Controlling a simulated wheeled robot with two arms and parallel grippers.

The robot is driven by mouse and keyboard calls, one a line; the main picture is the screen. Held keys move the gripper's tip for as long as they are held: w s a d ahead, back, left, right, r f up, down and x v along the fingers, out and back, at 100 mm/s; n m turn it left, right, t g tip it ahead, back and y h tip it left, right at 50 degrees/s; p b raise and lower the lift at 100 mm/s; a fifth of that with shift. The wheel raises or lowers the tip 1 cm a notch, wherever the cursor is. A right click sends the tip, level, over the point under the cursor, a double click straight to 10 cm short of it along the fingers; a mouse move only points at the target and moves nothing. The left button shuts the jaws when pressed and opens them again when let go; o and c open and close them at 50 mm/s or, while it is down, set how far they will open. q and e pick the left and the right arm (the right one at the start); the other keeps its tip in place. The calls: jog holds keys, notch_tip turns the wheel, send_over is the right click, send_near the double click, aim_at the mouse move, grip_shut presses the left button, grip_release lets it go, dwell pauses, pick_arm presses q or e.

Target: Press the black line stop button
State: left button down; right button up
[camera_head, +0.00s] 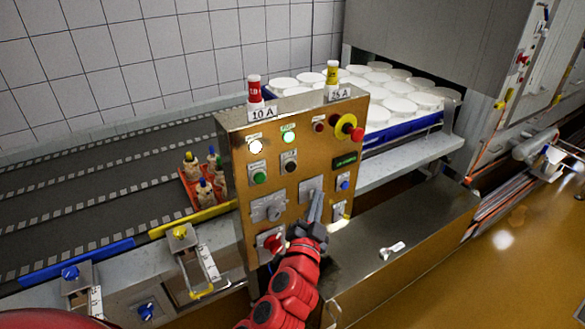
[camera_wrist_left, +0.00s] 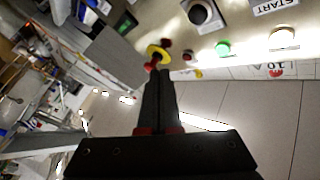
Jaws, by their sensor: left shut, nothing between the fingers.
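The black button (camera_head: 289,161) sits on the upright brass-coloured control panel (camera_head: 232,150), right of a green button (camera_head: 259,177). My left gripper (camera_head: 317,196) is shut and empty, in front of the panel, lower and to the right of the black button. Its dark fingers (camera_wrist_left: 160,77) are together in the left wrist view. Whether they touch the panel I cannot tell. My right gripper is out of view.
A red mushroom button with a yellow ring (camera_head: 347,127) is at the panel's upper right. A blue button (camera_head: 343,181) is below it. White moulds (camera_head: 398,107) stand behind the panel. A conveyor (camera_head: 90,190) runs to the left, with a red crate (camera_head: 190,186) of bottles.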

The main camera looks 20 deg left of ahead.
aim_at(296, 166)
pick_arm(q)
jog(key=w+a+p, duration=0.3)
jog(key=w+a, duration=0.2)
jog(key=a, duration=0.2)
jog(key=shift+w, duration=0.15)
dwell(2.1)
jog(key=shift+w+a, duration=0.3)
jog(key=shift+w+a, duration=0.25)
jog(key=shift+a, duration=0.15)
dwell(0.8)
jog(key=shift+d, duration=0.1)
jog(key=shift+s+d, duration=0.55)
jog(key=shift+d, duration=0.1)
